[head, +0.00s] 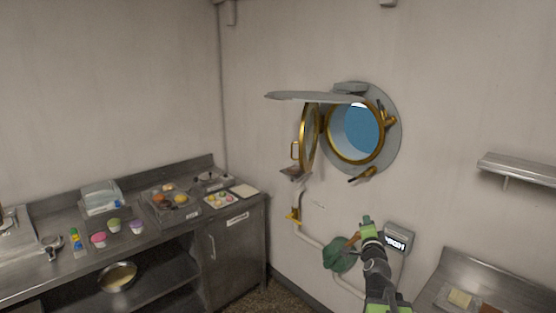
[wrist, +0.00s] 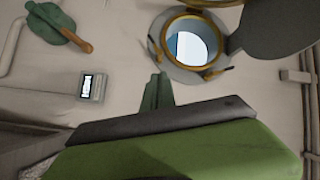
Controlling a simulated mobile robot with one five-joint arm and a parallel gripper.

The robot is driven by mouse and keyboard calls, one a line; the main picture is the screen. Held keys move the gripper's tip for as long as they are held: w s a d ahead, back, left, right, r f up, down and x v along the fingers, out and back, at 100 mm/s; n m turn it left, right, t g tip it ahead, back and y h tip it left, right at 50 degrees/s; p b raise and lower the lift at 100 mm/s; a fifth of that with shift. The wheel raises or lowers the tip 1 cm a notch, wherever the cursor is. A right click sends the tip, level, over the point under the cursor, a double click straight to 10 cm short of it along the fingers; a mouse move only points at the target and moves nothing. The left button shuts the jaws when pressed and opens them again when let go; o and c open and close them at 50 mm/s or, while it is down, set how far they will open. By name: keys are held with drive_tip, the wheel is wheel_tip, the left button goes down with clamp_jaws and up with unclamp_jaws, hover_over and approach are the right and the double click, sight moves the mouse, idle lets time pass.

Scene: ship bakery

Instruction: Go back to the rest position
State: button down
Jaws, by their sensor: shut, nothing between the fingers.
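My gripper (head: 367,222) shows in the head view at the lower right, raised in front of the wall below the porthole. It is shut and empty. In the wrist view my gripper (wrist: 158,80) points toward the wall beneath the round porthole (wrist: 190,45). In the head view the porthole (head: 357,130) has a brass rim, and its hinged glass stands swung open to the left. Nothing touches the fingers.
A steel counter (head: 60,262) with trays and colored pastries runs along the left. Another steel counter (head: 490,285) stands at the lower right, under a wall shelf (head: 520,168). A green thing (head: 340,255) and a small display box (head: 399,238) are on the wall near my arm.

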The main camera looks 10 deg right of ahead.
drive_tip(key=s+a+f+n+g+y, duration=0.1)
drive_tip(key=a+f+n+g+y, duration=0.45)
drive_tip(key=a, duration=0.75)
drive_tip(key=s+a+f+n+g+y, duration=0.2)
drive_tip(key=a+f+n, duration=0.4)
drive_tip(key=a+f, duration=0.55)
drive_tip(key=s+d+f+n+g+h, duration=0.1)
drive_tip(key=s+f+n+g, duration=0.1)
drive_tip(key=s+g, duration=0.3)
drive_tip(key=s+d+f+n+g+h, duration=0.1)
drive_tip(key=s+f+n+g, duration=0.2)
drive_tip(key=s, duration=1)
wheel_tip(320, 180, down, 2)
drive_tip(key=shift+s+d+f+n+g+b, duration=0.25)
drive_tip(key=shift+n+g+b, duration=0.1)
drive_tip(key=shift+g, duration=0.6)
drive_tip(key=shift+h, duration=0.25)
